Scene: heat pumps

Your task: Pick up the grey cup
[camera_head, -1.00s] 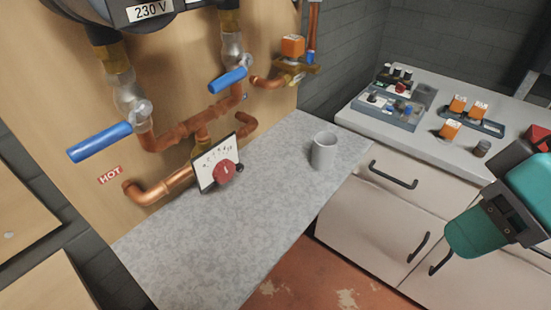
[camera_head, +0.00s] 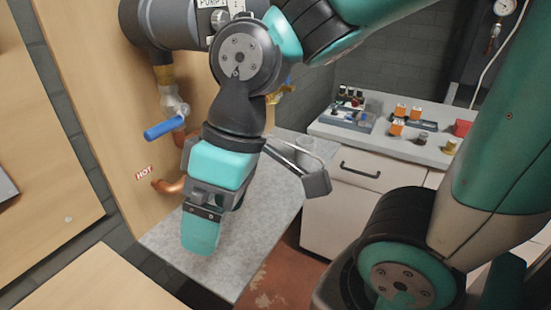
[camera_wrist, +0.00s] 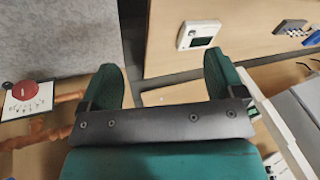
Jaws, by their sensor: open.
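The grey cup (camera_head: 306,146) stands on the far right end of the speckled grey worktop (camera_head: 222,258) in the head view. My arm partly covers it. My gripper (camera_head: 201,234) points down over the near part of the worktop, in front of and left of the cup, well apart from it. In the wrist view my gripper (camera_wrist: 163,72) shows two teal fingers spread apart with nothing between them. The cup does not show in the wrist view.
Copper pipes with a blue-handled valve (camera_head: 164,128) run along the wooden wall at left. A red dial (camera_wrist: 25,90) is at the wrist view's left. A cabinet (camera_head: 345,200) at right carries trays and orange parts. A white wall unit (camera_wrist: 199,34) is in the wrist view.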

